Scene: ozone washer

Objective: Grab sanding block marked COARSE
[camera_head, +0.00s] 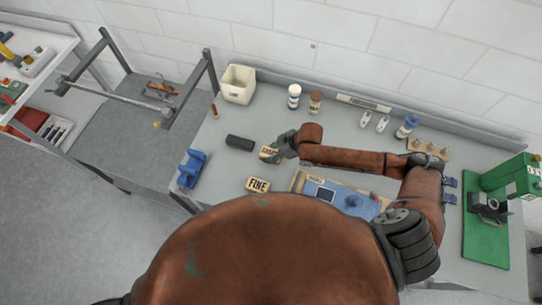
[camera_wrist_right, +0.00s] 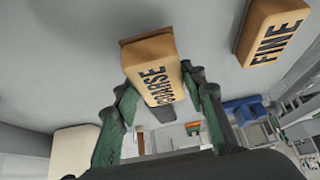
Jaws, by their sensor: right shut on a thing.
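The tan sanding block marked COARSE (camera_head: 268,153) is at the tip of my right gripper (camera_head: 277,149) over the grey bench. In the right wrist view the COARSE block (camera_wrist_right: 150,66) sits between the two fingers of my right gripper (camera_wrist_right: 160,88), which is shut on it. Its lettering faces the camera. I cannot tell whether the block touches the bench. A second tan block marked FINE (camera_head: 258,185) lies apart on the bench, nearer the front edge. The FINE block also shows in the right wrist view (camera_wrist_right: 271,32). My left gripper is not in view.
A dark block (camera_head: 240,142) lies left of the gripper, with a blue holder (camera_head: 192,168) beyond it. A cream bin (camera_head: 238,84) and small bottles (camera_head: 294,96) stand at the back. A blue panel (camera_head: 350,200) and green press (camera_head: 500,200) are to the right.

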